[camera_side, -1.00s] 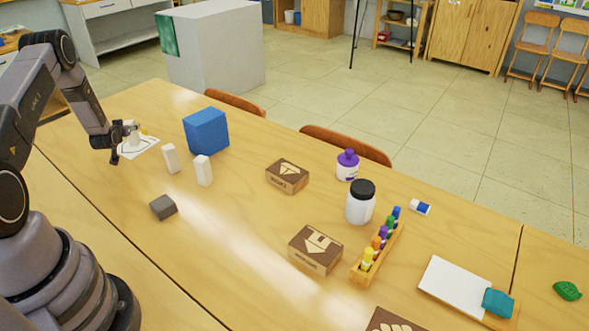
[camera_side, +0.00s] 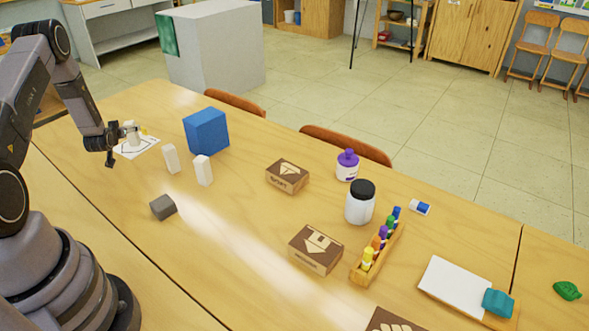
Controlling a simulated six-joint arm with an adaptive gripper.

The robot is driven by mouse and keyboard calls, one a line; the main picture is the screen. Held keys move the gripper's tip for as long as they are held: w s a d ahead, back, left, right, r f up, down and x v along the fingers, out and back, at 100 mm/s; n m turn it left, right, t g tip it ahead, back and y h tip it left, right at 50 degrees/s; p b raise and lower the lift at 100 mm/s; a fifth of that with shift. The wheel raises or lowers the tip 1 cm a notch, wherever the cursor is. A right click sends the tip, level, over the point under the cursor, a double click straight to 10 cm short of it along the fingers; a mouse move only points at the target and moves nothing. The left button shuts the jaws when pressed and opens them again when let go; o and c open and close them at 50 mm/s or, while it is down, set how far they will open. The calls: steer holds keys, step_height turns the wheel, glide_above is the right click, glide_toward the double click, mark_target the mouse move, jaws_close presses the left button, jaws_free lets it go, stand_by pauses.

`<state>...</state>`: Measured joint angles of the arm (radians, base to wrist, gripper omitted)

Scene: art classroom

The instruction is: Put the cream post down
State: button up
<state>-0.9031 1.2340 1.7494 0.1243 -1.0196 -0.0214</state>
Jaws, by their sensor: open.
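My gripper (camera_side: 120,144) is at the left end of the table, and its jaws are open. A cream post (camera_side: 133,137) is right at the jaws, over the white sheet with dark lines (camera_side: 140,149); a finger partly covers it. It looks upright, but I cannot tell whether its base touches the sheet or whether a finger touches it. Two more cream posts stand upright on the bare table to the right, one nearer the sheet (camera_side: 171,159) and one farther right (camera_side: 203,171).
A blue block (camera_side: 206,131) stands behind the posts, and a grey block (camera_side: 163,207) lies in front. Brown boxes (camera_side: 287,176) (camera_side: 315,250), a white jar (camera_side: 360,204), a purple-capped bottle (camera_side: 347,166) and a marker rack (camera_side: 377,257) are farther right. The table between is clear.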

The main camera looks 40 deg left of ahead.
steer(key=v, duration=0.9)
steer(key=w+d+r+m+h, duration=0.1)
steer(key=w+d+r, duration=0.25)
steer(key=r, duration=0.25)
steer(key=w+d+r+m+h, duration=0.1)
steer(key=w+d+r, duration=0.25)
steer(key=r, duration=0.25)
steer(key=d+r+m+h, duration=0.3)
steer(key=d+r, duration=0.9)
steer(key=d, duration=0.1)
steer(key=s+d+r+m+g+h, duration=0.1)
steer(key=s+d+r, duration=0.2)
steer(key=s+d, duration=0.3)
steer(key=s+d+r+m+g+h, duration=0.1)
steer(key=s+d+r+h, duration=0.1)
steer(key=s+d+r, duration=0.35)
steer(key=s+d+m+g, duration=0.1)
steer(key=s+d, duration=0.3)
steer(key=s, duration=0.2)
steer(key=s+d+f+m+h, duration=0.1)
steer(key=s+d, duration=0.3)
steer(key=s, duration=0.3)
steer(key=shift+s+d+g, duration=0.2)
steer(key=shift+d+g, duration=0.1)
steer(key=shift+g, duration=0.1)
